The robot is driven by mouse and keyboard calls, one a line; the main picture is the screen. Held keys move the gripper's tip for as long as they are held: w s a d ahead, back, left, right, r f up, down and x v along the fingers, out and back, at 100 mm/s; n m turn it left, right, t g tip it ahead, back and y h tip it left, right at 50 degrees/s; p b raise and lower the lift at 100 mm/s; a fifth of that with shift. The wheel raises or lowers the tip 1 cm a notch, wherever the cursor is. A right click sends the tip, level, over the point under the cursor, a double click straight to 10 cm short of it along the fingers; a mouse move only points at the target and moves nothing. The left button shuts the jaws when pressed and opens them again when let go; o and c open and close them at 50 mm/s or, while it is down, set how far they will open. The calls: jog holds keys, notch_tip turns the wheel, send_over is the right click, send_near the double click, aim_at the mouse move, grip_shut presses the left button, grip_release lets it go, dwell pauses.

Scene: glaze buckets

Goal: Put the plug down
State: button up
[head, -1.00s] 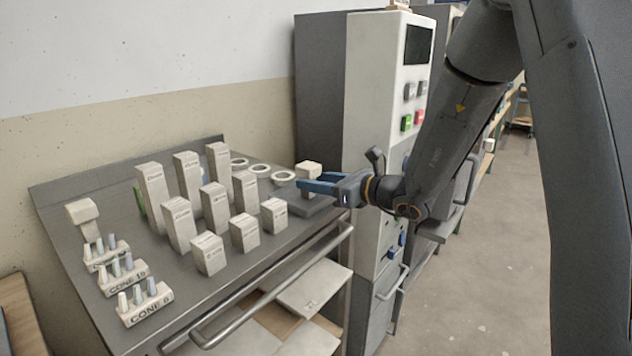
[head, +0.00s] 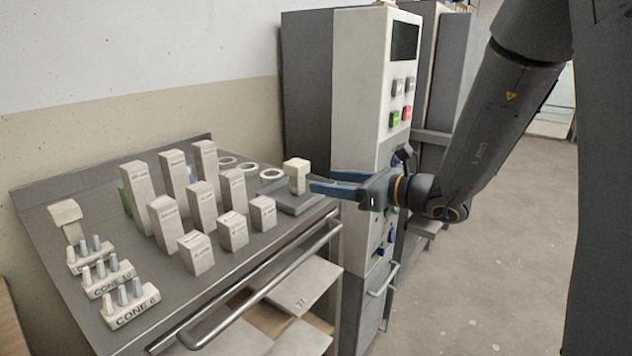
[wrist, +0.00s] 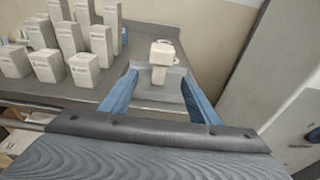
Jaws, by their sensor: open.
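The plug (head: 297,172) is a pale block with a wider square top on a narrower stem. It stands upright on a dark grey slab (head: 290,203) at the right end of the tabletop. My gripper (head: 322,182) is open and empty, just to the right of the plug, its blue fingers pointing at it. In the wrist view the plug (wrist: 161,56) stands beyond the fingertips, in line with the gap between them, and the gripper (wrist: 160,75) does not touch it there.
Several pale kiln posts (head: 202,205) stand on the grey table (head: 110,230), with white rings (head: 245,168) behind. Cone holders (head: 130,306) and another pale T-shaped block (head: 66,214) are at the left. A tall control cabinet (head: 362,95) stands behind my gripper. Floor at right is clear.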

jog(key=s+d+f+n+g+h, duration=0.1)
jog(key=s+f+n+g+h, duration=0.2)
jog(key=s, duration=0.4)
jog(key=s+d+f+n+g, duration=0.1)
jog(key=s+f+n+g, duration=0.25)
jog(key=s+n, duration=0.3)
jog(key=s+d+f+n+g+h, duration=0.1)
jog(key=s+f+n+g+h, duration=0.15)
jog(key=s, duration=0.55)
jog(key=s+d+f+n+h, duration=0.2)
jog(key=d+n+h, duration=0.1)
jog(key=d+n, duration=0.3)
jog(key=s+d+f+n+g+h, duration=0.1)
jog(key=s+d+n+h, duration=0.2)
jog(key=d+n, duration=0.3)
jog(key=d+h, duration=0.1)
jog(key=d, duration=0.1)
jog(key=shift+s+d+f, duration=0.3)
jog(key=shift+f, duration=0.1)
jog(key=shift+n, duration=0.8)
jog(key=a+p, duration=0.1)
jog(key=a+r+p, duration=0.1)
jog(key=a, duration=0.1)
jog(key=a+r+p, duration=0.1)
jog(key=shift+s+a+r+p, duration=0.15)
jog(key=shift+a+p, duration=0.1)
jog(key=shift+p, duration=0.15)
